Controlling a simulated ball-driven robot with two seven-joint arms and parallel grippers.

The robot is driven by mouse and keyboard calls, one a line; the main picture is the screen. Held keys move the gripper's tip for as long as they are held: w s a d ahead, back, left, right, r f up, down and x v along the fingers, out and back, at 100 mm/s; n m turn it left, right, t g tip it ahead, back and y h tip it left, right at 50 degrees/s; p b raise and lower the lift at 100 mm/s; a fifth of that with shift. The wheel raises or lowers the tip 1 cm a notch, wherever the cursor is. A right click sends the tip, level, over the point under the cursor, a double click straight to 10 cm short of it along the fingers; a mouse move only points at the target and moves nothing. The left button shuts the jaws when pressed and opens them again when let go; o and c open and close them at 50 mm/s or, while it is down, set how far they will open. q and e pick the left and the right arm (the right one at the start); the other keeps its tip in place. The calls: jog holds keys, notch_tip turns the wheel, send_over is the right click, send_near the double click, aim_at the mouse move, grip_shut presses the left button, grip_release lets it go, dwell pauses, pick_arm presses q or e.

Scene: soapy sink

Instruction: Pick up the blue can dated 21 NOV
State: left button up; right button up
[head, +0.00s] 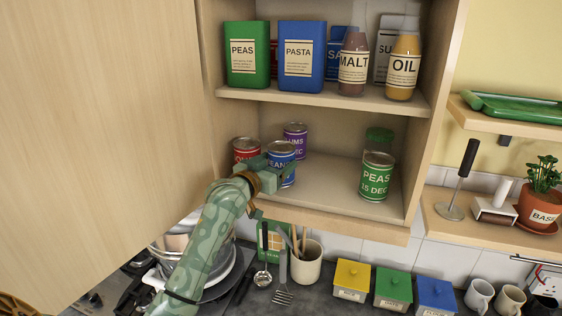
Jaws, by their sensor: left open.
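A blue can (281,150) stands on the lower shelf of the open cupboard, near its front edge. Its label reads in part "EAN"; the rest and any date are hidden by my gripper. My left gripper (275,170) is open, right at the front of the blue can, with its fingers overlapping the can's lower part in the head view. I cannot tell whether they touch it. My right gripper is not in view.
A red can (246,146) stands close at the left, a purple can (296,135) behind. A green peas can (376,176) dated 15 DEC is at the right, with another green can (379,138) behind. The shelf (328,172) between is clear. The cupboard door (95,130) stands open at left.

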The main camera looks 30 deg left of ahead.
pick_arm(q)
jog(key=w, duration=0.2)
jog(key=shift+w, duration=0.4)
jog(key=shift+w+f, duration=0.1)
jog(key=shift+w, duration=0.3)
jog(key=shift+s, duration=0.25)
jog(key=c, duration=0.9)
jog(key=shift+c, duration=0.3)
jog(key=shift+w, duration=0.15)
jog(key=shift+r, duration=0.25)
